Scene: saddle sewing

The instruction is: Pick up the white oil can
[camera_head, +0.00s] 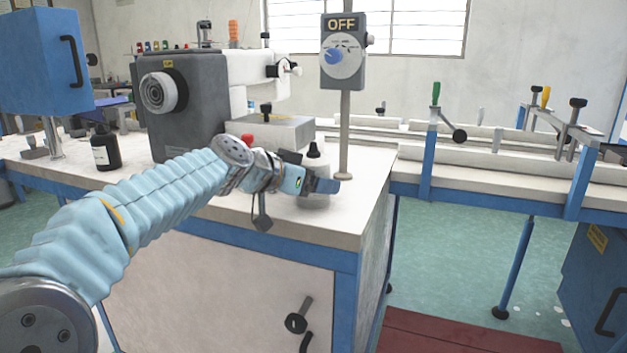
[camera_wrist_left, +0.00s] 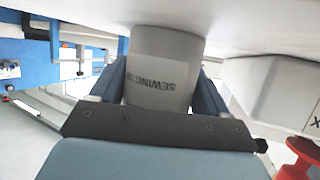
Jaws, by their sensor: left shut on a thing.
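The white oil can (camera_head: 316,164) with a dark cap stands upright near the front right part of the white-topped table (camera_head: 375,175), beside the control post. My left gripper (camera_head: 318,186) reaches it from the left and is shut on its body. The left wrist view shows the can (camera_wrist_left: 165,55) between the two blue fingers of the gripper (camera_wrist_left: 163,88), its "SEWING" label upside down. The can's base is close to the table top; I cannot tell whether it touches. My right gripper is in neither view.
A grey sewing machine (camera_head: 200,100) stands behind my left arm. A post with a control box (camera_head: 343,55) reading OFF rises just behind the can. A black bottle (camera_head: 105,148) stands at the left. A red knob (camera_wrist_left: 300,160) is near in the wrist view.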

